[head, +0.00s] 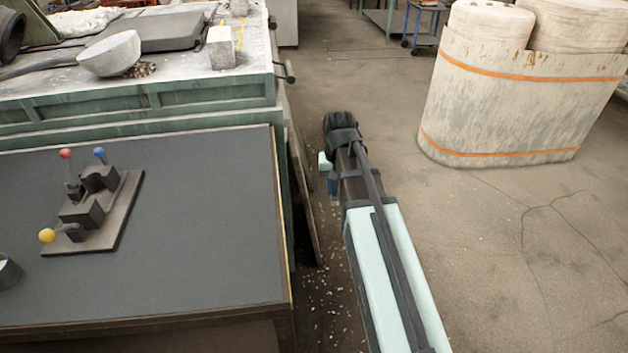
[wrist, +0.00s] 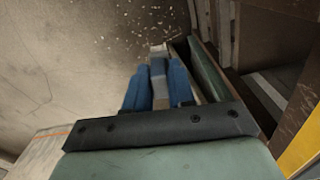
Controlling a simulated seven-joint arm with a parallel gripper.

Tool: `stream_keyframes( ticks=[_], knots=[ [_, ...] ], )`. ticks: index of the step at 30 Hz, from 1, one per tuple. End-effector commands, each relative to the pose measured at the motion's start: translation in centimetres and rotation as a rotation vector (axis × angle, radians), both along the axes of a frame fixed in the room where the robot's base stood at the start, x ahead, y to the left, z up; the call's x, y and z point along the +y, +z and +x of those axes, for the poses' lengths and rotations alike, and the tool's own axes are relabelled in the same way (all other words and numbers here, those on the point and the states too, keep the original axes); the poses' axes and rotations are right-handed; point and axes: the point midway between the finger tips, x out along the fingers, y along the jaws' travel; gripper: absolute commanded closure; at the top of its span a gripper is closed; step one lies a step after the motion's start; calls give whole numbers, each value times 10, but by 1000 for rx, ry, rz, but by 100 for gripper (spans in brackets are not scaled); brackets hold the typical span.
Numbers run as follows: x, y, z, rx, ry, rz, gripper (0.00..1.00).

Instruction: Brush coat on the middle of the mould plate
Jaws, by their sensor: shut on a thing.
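My gripper (head: 332,184) is out past the right edge of the dark table, over the floor gap. In the wrist view its blue fingers (wrist: 158,90) are shut on a slim grey piece with a pale tip (wrist: 158,52), likely the brush; its shape is mostly hidden. A dark plate (head: 118,222) bearing black blocks and red, blue and yellow knobs lies on the left of the table, well apart from my gripper. It may be the mould plate; I cannot tell for sure. A dark cup (head: 8,272) with pale contents is cut off at the left edge.
The dark tabletop (head: 205,225) is clear right of the plate. Behind it a green bench (head: 150,110) carries a pale bowl (head: 110,54), a dark slab (head: 160,32) and a pale block (head: 221,47). A large wrapped bundle (head: 510,105) stands on the floor at right.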

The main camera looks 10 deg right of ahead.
Motion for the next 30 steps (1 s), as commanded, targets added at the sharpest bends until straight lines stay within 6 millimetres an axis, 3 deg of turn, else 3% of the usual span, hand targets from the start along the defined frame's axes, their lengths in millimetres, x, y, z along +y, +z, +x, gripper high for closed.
stream_keyframes(
  ticks=[2, 7, 15, 22, 30],
  knots=[
    [0, 2, -3, -1, -73, 0, 100],
    [0, 38, 16, -3, -159, 0, 100],
    [0, 97, 42, -3, -167, 0, 100],
    [0, 139, 46, -2, -166, 0, 100],
    [55, 145, 61, 0, 13, 0, 100]
  ],
)
